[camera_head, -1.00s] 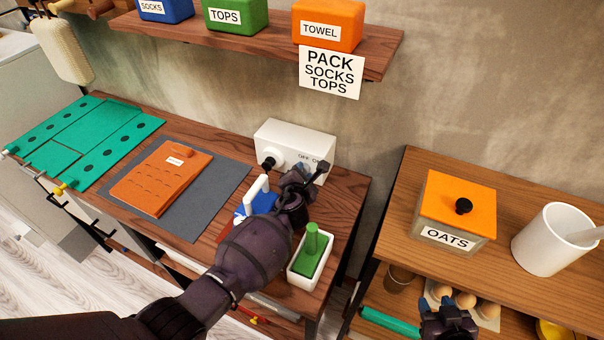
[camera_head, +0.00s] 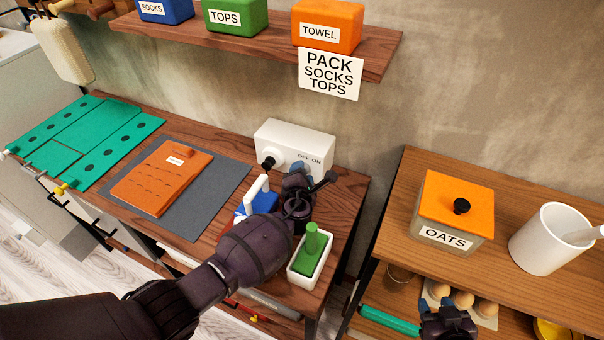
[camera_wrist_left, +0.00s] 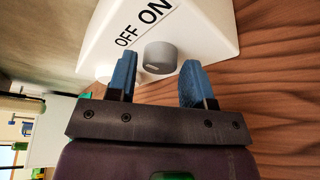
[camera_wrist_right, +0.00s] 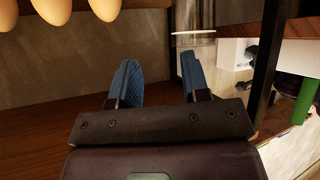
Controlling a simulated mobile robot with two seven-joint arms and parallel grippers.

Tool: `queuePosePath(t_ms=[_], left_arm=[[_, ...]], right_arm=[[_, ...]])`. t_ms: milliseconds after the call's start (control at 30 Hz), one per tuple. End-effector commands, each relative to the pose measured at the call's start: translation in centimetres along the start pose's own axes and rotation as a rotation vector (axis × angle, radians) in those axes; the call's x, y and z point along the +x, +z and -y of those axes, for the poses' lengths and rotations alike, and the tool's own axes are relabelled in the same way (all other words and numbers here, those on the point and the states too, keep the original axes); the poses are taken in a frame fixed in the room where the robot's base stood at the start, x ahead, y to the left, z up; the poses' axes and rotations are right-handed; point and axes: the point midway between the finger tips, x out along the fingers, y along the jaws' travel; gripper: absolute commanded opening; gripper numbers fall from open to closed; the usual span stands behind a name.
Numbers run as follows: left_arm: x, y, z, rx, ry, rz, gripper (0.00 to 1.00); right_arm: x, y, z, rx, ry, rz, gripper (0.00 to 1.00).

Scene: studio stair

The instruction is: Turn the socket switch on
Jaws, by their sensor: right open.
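The white socket box (camera_head: 310,143) stands at the back of the wooden bench, with OFF and ON printed on its front. A black plug-like knob (camera_head: 268,162) sits on its left side. The left wrist view shows a round grey switch knob (camera_wrist_left: 160,58) below the lettering. In the head view the left gripper (camera_head: 297,167) hides the knob. My right gripper (camera_wrist_right: 160,82) is open and empty near the lower shelf at right.
A white tray with a green-handled block (camera_head: 311,248) stands right of my left wrist, and a blue object with a white handle (camera_head: 260,200) left of it. Eggs (camera_wrist_right: 52,10) are near my right gripper.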

Motion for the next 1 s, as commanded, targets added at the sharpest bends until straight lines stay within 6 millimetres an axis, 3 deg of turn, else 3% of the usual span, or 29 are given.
queuePosePath(t_ms=[100,433,700,800,833,867,1000], left_arm=[[0.0,0.0,0.0,-0.001,0.000,0.000,0.60],[-0.1,0.3,-0.5,-0.002,0.001,0.000,0.60],[-0.9,2.3,-4.1,-0.004,0.004,0.003,0.60],[-1.2,3.3,-6.0,-0.003,0.007,0.005,0.77],[-1.2,3.5,-6.4,-0.004,0.012,0.006,0.74],[-1.2,3.8,-6.8,-0.004,0.012,0.007,0.60],[-1.7,4.8,-8.7,-0.003,0.009,0.006,0.60]], right_arm=[[0.1,-0.1,0.0,0.000,0.000,-0.002,0.43],[-0.1,-0.4,0.0,0.000,0.000,-0.002,0.43],[-1.2,-1.4,-0.2,0.001,0.000,0.011,0.43],[-1.6,-1.4,-0.2,0.001,0.000,0.022,0.43],[-1.4,-1.0,-0.2,0.002,0.000,0.023,0.43],[-1.4,-0.8,-0.2,0.002,0.001,0.025,0.43],[-1.6,0.2,-0.2,0.006,0.002,0.042,0.43]])
